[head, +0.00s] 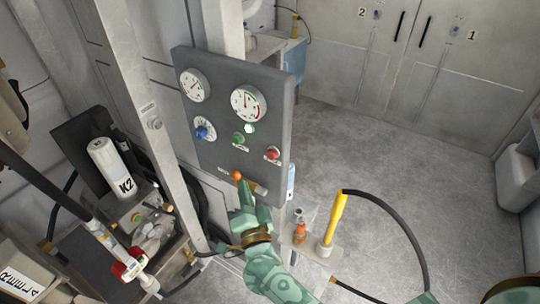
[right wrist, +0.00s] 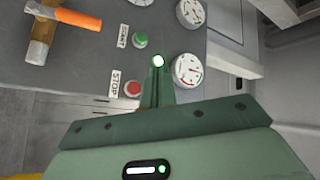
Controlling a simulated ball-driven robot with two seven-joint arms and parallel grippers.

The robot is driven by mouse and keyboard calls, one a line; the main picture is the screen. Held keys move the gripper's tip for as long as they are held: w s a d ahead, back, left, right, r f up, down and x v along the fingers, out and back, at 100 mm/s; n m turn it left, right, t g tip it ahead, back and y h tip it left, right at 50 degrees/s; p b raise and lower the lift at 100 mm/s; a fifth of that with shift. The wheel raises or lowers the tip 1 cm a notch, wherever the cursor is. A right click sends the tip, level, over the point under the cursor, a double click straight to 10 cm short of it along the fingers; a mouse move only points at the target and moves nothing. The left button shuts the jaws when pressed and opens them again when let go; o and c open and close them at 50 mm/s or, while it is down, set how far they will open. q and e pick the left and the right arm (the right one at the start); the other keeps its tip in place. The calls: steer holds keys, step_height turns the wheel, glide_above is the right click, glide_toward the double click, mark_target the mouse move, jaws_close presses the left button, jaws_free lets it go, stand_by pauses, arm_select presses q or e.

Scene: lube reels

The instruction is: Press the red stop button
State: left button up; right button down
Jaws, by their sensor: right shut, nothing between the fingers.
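The red stop button (head: 272,153) sits at the lower right of a grey control panel (head: 215,155). It also shows in the right wrist view (right wrist: 132,88), beside a STOP label (right wrist: 115,84). My right gripper (head: 243,190) is shut and empty, in front of the panel's lower part, below and left of the button in the head view. In the right wrist view its fingertips (right wrist: 157,72) appear just beside the red button; I cannot tell the exact gap, but no contact shows. My left gripper is not in view.
A green start button (head: 238,139), a lit lamp (head: 250,128), a blue knob (head: 202,132) and two gauges share the panel. An orange-tipped lever (right wrist: 75,18) lies close to my right gripper. A yellow-handled hose tool (head: 334,220) stands right of my arm.

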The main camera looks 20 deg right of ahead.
mark_target(271, 154)
steer(key=shift+w+d+f+m+h, duration=0.1)
steer(key=shift+d+m+h, duration=0.15)
steer(key=shift+m+h, duration=0.3)
steer(key=w+d+b, duration=0.1)
steer(key=w+d, duration=0.4)
steer(key=d, duration=0.2)
steer(key=shift+w, duration=0.2)
steer(key=shift+d, duration=0.1)
stand_by(1.9)
steer(key=shift+w+d, duration=0.25)
